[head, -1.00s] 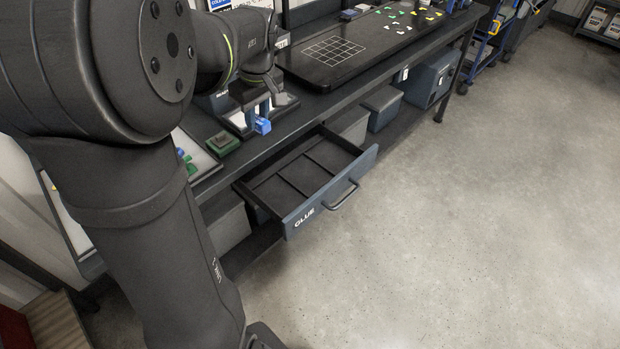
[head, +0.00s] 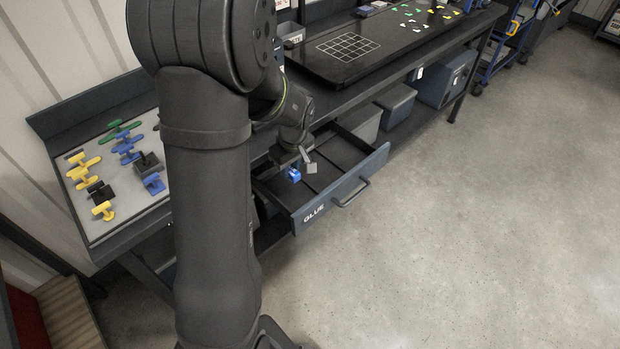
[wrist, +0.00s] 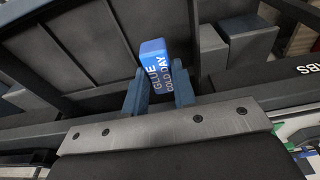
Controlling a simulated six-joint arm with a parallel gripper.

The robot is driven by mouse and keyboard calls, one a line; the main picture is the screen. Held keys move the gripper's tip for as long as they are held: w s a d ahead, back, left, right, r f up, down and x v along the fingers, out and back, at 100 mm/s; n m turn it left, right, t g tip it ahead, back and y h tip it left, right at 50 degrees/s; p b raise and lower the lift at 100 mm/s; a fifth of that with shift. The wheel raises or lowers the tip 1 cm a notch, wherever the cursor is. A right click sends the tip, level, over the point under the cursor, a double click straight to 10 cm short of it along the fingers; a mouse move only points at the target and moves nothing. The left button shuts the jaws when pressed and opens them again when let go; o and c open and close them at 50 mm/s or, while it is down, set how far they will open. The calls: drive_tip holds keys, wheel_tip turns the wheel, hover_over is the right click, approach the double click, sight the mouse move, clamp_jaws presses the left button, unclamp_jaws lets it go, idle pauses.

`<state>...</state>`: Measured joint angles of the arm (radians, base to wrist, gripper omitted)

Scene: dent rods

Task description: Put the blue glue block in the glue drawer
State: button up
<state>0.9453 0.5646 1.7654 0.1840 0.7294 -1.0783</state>
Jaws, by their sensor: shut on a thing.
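The blue glue block (wrist: 154,65), lettered "GLUE COLD DAY", is held between the two fingers of my gripper (wrist: 158,92) in the wrist view. In the head view the blue block (head: 294,175) shows at the left part of the open glue drawer (head: 349,190), whose blue-grey front is marked "GLUE" and has a bar handle. My gripper (head: 297,166) is over the drawer, partly hidden by its own wrist. The drawer has dark compartments with dividers. I cannot tell how high the block is above the drawer floor.
A light mat (head: 118,222) with yellow, green, blue and black tabs lies on the bench at left. A black board (head: 335,68) with a white grid lies further back. Grey bins (head: 394,104) sit under the bench. The floor before the drawer is clear.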

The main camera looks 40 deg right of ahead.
sight(293, 172)
wheel_tip(293, 172, down, 9)
drive_tip(key=shift+r, duration=0.15)
idle(0.4)
drive_tip(key=o, duration=1)
drive_tip(key=r, duration=0.4)
drive_tip(key=s+r, duration=0.1)
drive_tip(key=r, duration=0.3)
drive_tip(key=s+r, duration=0.1)
drive_tip(key=r, duration=0.3)
